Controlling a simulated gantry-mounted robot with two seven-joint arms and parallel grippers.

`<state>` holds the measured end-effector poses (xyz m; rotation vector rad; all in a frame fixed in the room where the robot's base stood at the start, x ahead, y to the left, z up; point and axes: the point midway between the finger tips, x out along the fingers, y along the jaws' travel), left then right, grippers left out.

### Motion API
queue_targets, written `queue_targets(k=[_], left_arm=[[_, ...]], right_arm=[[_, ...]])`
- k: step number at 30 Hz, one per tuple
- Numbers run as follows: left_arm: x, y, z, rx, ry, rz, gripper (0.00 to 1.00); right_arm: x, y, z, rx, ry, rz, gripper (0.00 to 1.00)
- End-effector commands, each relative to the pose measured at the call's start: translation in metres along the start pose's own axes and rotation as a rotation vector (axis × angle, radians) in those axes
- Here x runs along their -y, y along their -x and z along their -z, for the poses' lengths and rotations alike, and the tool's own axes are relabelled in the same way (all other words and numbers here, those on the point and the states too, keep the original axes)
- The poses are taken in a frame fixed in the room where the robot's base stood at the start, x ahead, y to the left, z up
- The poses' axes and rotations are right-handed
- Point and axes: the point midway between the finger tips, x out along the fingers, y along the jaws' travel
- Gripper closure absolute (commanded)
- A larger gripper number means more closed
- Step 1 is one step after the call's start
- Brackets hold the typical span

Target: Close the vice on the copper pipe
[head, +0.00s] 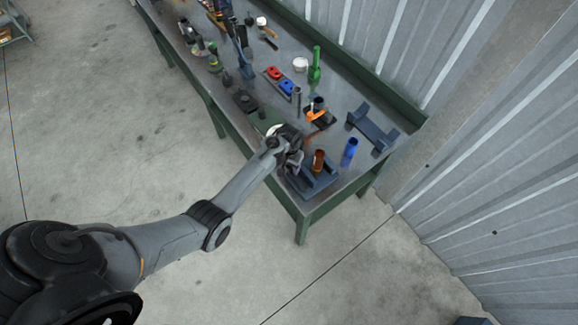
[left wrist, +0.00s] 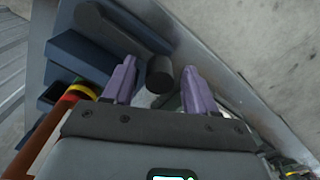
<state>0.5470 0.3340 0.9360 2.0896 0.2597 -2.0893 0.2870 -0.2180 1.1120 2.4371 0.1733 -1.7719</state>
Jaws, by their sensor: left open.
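The blue-grey vice (head: 318,186) sits at the near corner of the workbench. The copper pipe (head: 319,158) stands upright at it in the head view. In the left wrist view the vice's blue blocks (left wrist: 75,55) are at upper left, and an orange-brown tube (left wrist: 38,138) with a red and yellow rim is at lower left. My left gripper (head: 295,163) is beside the vice, on its left. Its two purple fingers (left wrist: 159,72) are open, with a dark round cylinder (left wrist: 160,74) between them. I cannot tell whether they touch it. My right gripper is not in view.
A blue cylinder (head: 350,148) stands right of the copper pipe, with a blue-grey bracket (head: 373,130) behind it. The bench's front edge is close to my arm.

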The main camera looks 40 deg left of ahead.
Motion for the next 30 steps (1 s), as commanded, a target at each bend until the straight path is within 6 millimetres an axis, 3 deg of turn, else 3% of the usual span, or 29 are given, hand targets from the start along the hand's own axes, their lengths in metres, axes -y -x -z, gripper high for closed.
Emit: queue_targets(k=[11,22,30], left_arm=[[0.0001,-0.0035,-0.0001,0.000,0.000,0.000,0.44],[0.0001,-0.0034,-0.0001,0.000,0.000,0.000,1.00],[0.0007,-0.0032,0.0001,0.000,0.004,0.000,1.00]], right_arm=[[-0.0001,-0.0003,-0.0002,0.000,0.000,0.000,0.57],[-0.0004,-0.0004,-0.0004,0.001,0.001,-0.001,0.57],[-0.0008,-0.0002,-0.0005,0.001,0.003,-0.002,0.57]])
